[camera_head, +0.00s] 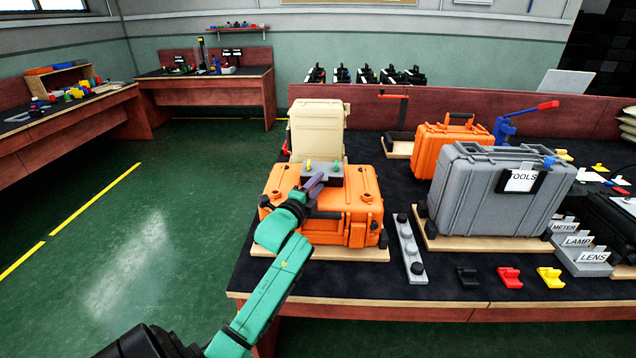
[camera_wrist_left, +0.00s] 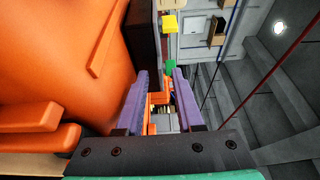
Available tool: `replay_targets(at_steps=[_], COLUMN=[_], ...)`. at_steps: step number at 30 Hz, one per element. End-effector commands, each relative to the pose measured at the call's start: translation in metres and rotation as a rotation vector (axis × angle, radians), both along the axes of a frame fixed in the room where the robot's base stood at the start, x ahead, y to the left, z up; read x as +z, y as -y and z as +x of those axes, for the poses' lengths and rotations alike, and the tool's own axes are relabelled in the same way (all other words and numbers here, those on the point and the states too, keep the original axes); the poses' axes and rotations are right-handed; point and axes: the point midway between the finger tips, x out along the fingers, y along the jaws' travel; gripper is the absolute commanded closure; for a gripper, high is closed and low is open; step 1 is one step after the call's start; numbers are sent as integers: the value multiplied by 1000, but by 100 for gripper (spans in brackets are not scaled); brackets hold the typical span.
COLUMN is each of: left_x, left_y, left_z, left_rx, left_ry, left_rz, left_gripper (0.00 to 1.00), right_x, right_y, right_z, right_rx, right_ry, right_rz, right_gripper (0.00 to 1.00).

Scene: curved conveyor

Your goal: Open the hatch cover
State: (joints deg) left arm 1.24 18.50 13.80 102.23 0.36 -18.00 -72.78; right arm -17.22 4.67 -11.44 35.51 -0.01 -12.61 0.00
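An orange case (camera_head: 345,215) lies on a light board at the near left of the dark table. On its top is a grey plate (camera_head: 322,174) with a yellow and a green knob; I cannot tell whether this is the hatch cover. My left gripper (camera_head: 314,182), with purple fingers, is at the plate's near edge and hides part of it. In the left wrist view, the fingers (camera_wrist_left: 158,73) are apart with a gap between them. The orange case (camera_wrist_left: 60,60) fills the left there, with the yellow knob (camera_wrist_left: 169,23) and green knob (camera_wrist_left: 171,67) ahead. My right gripper is not in view.
A beige case (camera_head: 318,125) stands upright behind the orange one. A grey strip with black knobs (camera_head: 410,247) lies to its right, beside a grey tool case (camera_head: 490,195). Small black, red and yellow blocks lie along the table front. Open floor is to the left.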

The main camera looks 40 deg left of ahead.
Motion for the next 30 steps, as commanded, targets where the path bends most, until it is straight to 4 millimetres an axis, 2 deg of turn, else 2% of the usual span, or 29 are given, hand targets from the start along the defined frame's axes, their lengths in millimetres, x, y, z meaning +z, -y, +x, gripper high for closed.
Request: replay_targets(at_steps=[8, 11, 12, 30], left_x=[0, 0, 0, -1], left_y=[-1, -1, -1, -1], left_z=[5, 4, 4, 4], left_rx=[-1, -1, -1, -1], left_ry=[0, 0, 0, -1], left_rz=[-1, -1, -1, -1], left_gripper=[64, 98, 100, 100], right_x=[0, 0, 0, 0], right_y=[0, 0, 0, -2], right_z=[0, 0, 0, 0], right_rx=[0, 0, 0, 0], right_ry=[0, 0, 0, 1], right_rz=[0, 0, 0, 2], right_gripper=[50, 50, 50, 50])
